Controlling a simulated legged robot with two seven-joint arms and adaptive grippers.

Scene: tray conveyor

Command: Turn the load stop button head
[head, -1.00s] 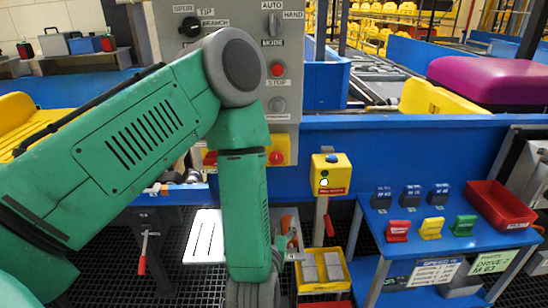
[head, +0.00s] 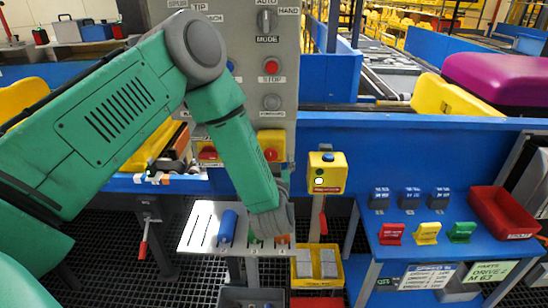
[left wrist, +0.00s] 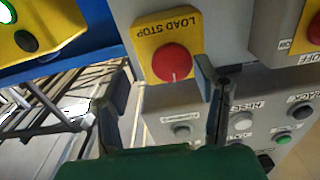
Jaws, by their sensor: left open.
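The load stop button head is a red round knob (left wrist: 172,62) with a small white mark, on a yellow housing (left wrist: 148,36) lettered LOAD STOP, upside down in the left wrist view. In the head view the knob (head: 271,154) shows on its yellow housing (head: 272,137) below the grey panel. My left gripper (left wrist: 162,95) is open and empty. Its fingers stand apart, with the knob ahead between them, nearer the right-hand finger. I cannot tell whether that finger touches the housing. In the head view my forearm and wrist mostly hide the gripper. My right gripper is not in view.
The grey panel (head: 240,85) carries switches and a red STOP button (head: 271,67). A yellow button box (head: 327,172) is right of the load stop. A pale slotted tray (head: 202,225) with a blue object (head: 227,228) lies below. A blue table (head: 400,250) stands right.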

